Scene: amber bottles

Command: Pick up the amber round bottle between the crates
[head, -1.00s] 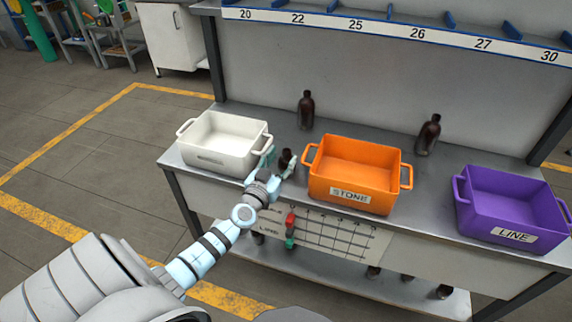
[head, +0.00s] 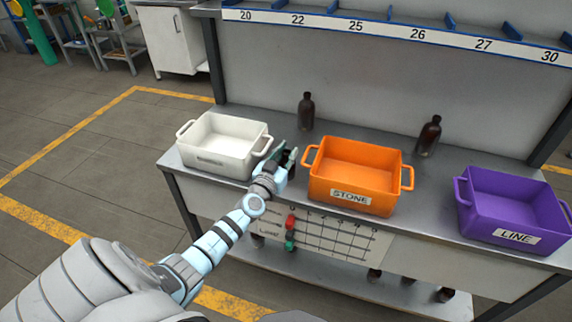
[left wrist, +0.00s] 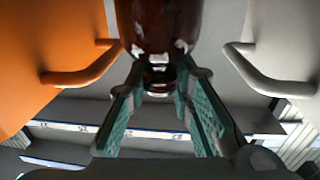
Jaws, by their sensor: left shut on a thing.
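The amber round bottle (head: 291,160) is between the white crate (head: 207,158) and the orange crate (head: 322,188) in the head view, mostly hidden by my gripper. My left gripper (head: 284,157) is shut on it. In the left wrist view the glossy brown body of the bottle (left wrist: 158,25) fills the top centre. Its narrower neck lies between the two green fingers of my left gripper (left wrist: 158,80). I cannot tell whether its base touches the table. My right gripper is not in view.
Two other dark bottles stand at the back, one behind the gap (head: 306,111) and one behind the orange crate's right side (head: 429,136). A purple crate (head: 464,216) stands at the right. Crate handles flank the gap closely. More bottles sit on the lower shelf.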

